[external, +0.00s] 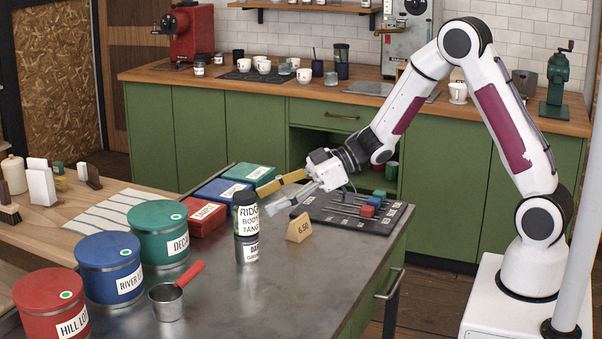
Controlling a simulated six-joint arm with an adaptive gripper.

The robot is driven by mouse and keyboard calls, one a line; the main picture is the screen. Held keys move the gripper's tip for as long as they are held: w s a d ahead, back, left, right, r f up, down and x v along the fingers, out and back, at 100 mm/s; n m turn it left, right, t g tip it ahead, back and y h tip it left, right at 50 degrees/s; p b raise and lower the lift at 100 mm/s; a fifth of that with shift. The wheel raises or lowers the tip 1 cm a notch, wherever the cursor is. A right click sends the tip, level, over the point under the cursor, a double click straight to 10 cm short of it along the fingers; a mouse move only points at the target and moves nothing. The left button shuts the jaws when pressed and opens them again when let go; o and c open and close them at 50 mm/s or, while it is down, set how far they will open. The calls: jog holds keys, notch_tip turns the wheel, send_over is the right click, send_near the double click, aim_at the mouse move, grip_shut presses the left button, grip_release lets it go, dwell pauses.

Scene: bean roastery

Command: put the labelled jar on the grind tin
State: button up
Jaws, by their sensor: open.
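The labelled jar (246,217) has a black lid and a white label with large black words, partly readable as RIDGE, BODY and TANG. It stands upright on top of the grind tin (247,250), a short metal tin with a white label, on the metal worktop. My gripper (264,201) is open, just to the right of the jar at the height of its upper part. One finger looks yellow, the other grey. The fingertips point at the jar, and I cannot tell whether one touches it. Nothing shows between the fingers.
Red (202,217), blue and green boxes are behind the jar. A red-handled scoop (167,301) and large canisters (109,268) stand to the left. The front worktop is clear.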

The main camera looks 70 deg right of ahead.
jog(key=shift+v, duration=2.55)
jog(key=d+r+m+t+h, duration=0.2)
jog(key=d+r+m+h, duration=0.1)
jog(key=d+r+h, duration=0.35)
jog(key=s+d+r+m+g+h, duration=0.1)
jog(key=s+d+r+m+h, duration=0.3)
jog(key=s, duration=0.5)
jog(key=s+a+f+g+y, duration=0.1)
jog(key=s+a+g, duration=0.1)
jog(key=s, duration=1)
jog(key=s+a+f+m+g+y, duration=0.1)
jog(key=s+a+g, duration=0.2)
jog(key=s, duration=1)
jog(key=shift+a+f+g, duration=0.25)
jog(key=shift+a+g, duration=0.05)
jog(key=shift+a, duration=0.45)
